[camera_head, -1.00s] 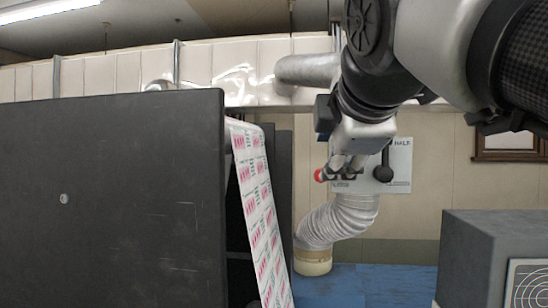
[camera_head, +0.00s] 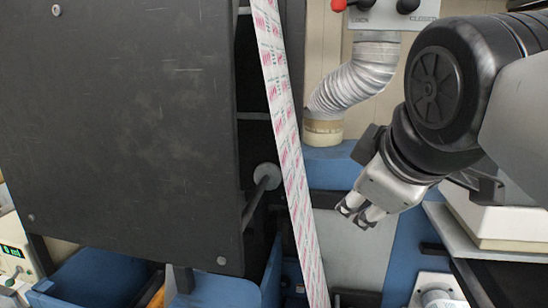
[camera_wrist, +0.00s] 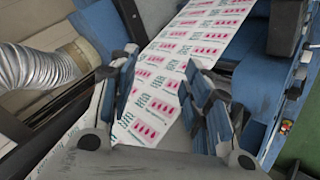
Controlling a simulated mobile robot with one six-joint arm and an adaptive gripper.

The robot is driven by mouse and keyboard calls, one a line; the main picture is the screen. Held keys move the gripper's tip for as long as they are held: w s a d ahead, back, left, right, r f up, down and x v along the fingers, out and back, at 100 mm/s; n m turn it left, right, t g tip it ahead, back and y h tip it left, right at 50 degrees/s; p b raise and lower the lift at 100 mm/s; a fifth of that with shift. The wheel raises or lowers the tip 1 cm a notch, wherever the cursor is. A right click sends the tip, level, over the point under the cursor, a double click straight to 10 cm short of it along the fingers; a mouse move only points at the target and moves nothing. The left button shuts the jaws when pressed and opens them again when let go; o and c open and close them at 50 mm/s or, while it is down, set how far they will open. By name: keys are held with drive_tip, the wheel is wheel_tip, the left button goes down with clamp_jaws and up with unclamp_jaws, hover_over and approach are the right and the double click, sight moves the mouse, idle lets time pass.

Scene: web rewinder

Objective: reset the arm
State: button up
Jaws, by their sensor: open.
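My gripper (camera_head: 357,212) hangs at the right of the printed web in the head view, pointing down and to the left. It is open and empty. In the wrist view its two blue-padded fingers (camera_wrist: 160,110) stand apart at left and right. The printed white web (camera_head: 285,140) with pink and green marks runs down past the dark panel. In the wrist view the web (camera_wrist: 165,75) shows between and beyond the fingers. I cannot tell how far it is from them.
A large dark panel (camera_head: 130,120) fills the left. A ribbed duct (camera_head: 352,80) and a lever plate (camera_head: 385,14) are behind my arm. A roller end (camera_head: 266,176) sits beside the web. A white box (camera_head: 500,215) and a round knob (camera_head: 437,298) are at lower right.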

drive_tip(key=s+f+m+g+b, duration=0.1)
drive_tip(key=s+f+m+b, duration=0.2)
drive_tip(key=f, duration=1.1)
drive_tip(key=s+f+m+g+b, duration=0.2)
drive_tip(key=s+f+b, duration=0.5)
drive_tip(key=f, duration=0.7)
drive_tip(key=s+f+m+g+b, duration=0.1)
drive_tip(key=s+f+m+b, duration=0.4)
drive_tip(key=f, duration=0.9)
drive_tip(key=shift+s+d+g, duration=0.2)
drive_tip(key=shift+d+g, duration=0.2)
drive_tip(key=shift+d, duration=0.05)
